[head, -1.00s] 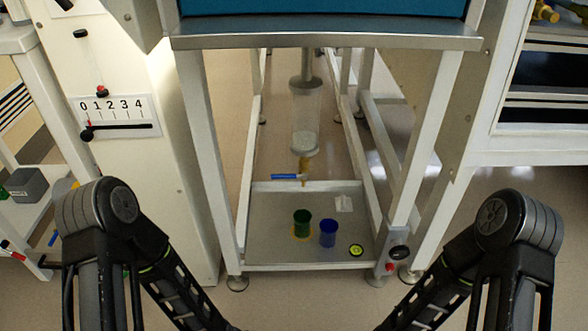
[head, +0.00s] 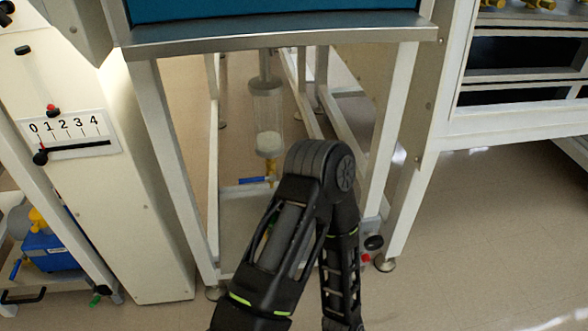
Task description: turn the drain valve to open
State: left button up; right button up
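The drain valve has a blue lever handle (head: 255,180) lying roughly level, under a clear cylinder (head: 267,112) that hangs below the bench and holds pale material at its bottom. The brass valve body is only partly seen beside my arm. One of my black arms stands in front of the frame's lower shelf and covers the cups there. Its elbow is just right of and below the valve in the picture. Neither gripper shows, so I cannot tell how they stand or where they are relative to the lever.
The white bench frame (head: 172,170) has legs either side of the valve, with a steel ledge (head: 280,32) above. A panel with a 0-4 scale (head: 70,135) stands at left. A blue container (head: 50,250) sits on the left cart. The floor at right (head: 490,240) is clear.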

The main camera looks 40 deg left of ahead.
aim_at(272, 178)
jog(key=i+j, duration=0.1)
jog(key=j, duration=1.35)
